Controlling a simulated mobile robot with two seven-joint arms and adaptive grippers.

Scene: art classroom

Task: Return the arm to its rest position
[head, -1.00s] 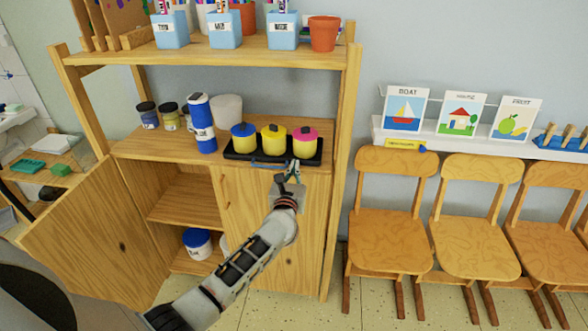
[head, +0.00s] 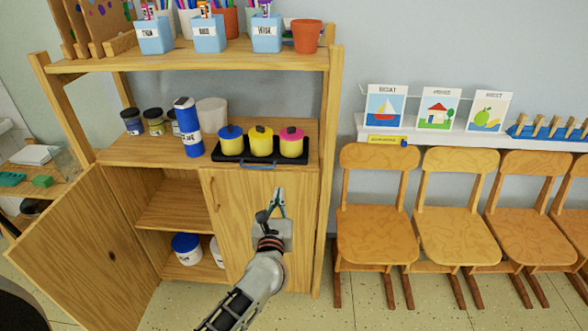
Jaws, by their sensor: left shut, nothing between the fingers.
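My left gripper (head: 275,203) is shut and empty. It is in front of the closed right door (head: 222,228) of the wooden cabinet, below the shelf edge. My left arm (head: 252,292) reaches up from the bottom of the picture. The black tray (head: 216,155) with a blue handle stands on the cabinet's middle shelf, above the gripper and apart from it. On the tray stand three yellow pots, with a blue lid (head: 231,132), a yellow lid (head: 262,129) and a pink lid (head: 292,134). My right gripper is not in view.
The cabinet's left door (head: 85,255) stands open towards me. A blue bottle (head: 188,128) and several jars share the middle shelf. Several wooden chairs (head: 376,232) stand along the wall at right. The floor (head: 365,300) in front of the cabinet and chairs is partly clear.

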